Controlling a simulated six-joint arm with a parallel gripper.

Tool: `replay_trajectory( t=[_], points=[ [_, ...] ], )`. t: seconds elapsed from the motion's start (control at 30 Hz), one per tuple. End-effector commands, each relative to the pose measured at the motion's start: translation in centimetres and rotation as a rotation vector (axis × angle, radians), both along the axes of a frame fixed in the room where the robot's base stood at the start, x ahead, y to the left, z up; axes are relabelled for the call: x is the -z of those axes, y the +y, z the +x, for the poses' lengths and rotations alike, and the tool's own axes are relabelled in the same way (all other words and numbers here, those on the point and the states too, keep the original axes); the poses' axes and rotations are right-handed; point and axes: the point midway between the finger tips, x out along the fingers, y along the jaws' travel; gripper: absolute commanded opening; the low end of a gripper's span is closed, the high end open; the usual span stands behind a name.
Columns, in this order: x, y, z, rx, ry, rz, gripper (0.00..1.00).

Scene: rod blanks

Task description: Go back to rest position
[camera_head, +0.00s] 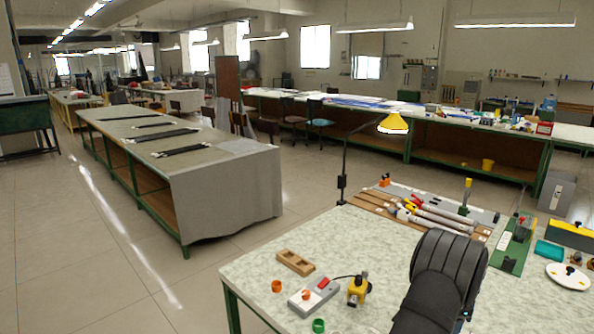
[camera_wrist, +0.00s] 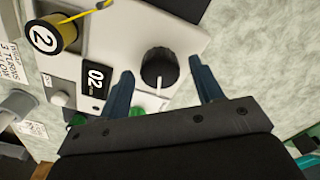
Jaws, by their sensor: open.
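My gripper (camera_wrist: 161,65) is open in the wrist view, with two blue fingers spread apart. A black knob (camera_wrist: 157,68) with a white pointer line shows between the fingertips, on a pale panel (camera_wrist: 185,30). I cannot tell how far the fingertips are from the knob; nothing is held. In the head view my black arm (camera_head: 440,282) stands over the right part of the work table (camera_head: 250,268), and my gripper is hidden behind it.
In the wrist view, a black "02" plate (camera_wrist: 95,80) and a yellow-black cylinder marked 2 (camera_wrist: 52,35) are left of the knob. In the head view, a wooden block (camera_head: 296,262), a switch box (camera_head: 313,297), a lamp (camera_head: 393,125) and several rods (camera_head: 440,215) occupy the table.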

Motion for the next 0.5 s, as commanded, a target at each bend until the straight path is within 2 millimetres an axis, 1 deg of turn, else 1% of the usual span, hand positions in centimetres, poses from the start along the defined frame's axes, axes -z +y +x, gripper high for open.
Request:
replay_trajectory(
  t=[0.2, 0.33, 0.5],
  points=[
    [0.01, 0.00, 0.00, 0.160, 0.000, 0.000, 0.60],
    [0.01, 0.00, 0.00, 0.225, 0.000, 0.000, 0.60],
    [0.00, 0.00, 0.00, 0.266, 0.000, 0.000, 0.60]
  ],
)
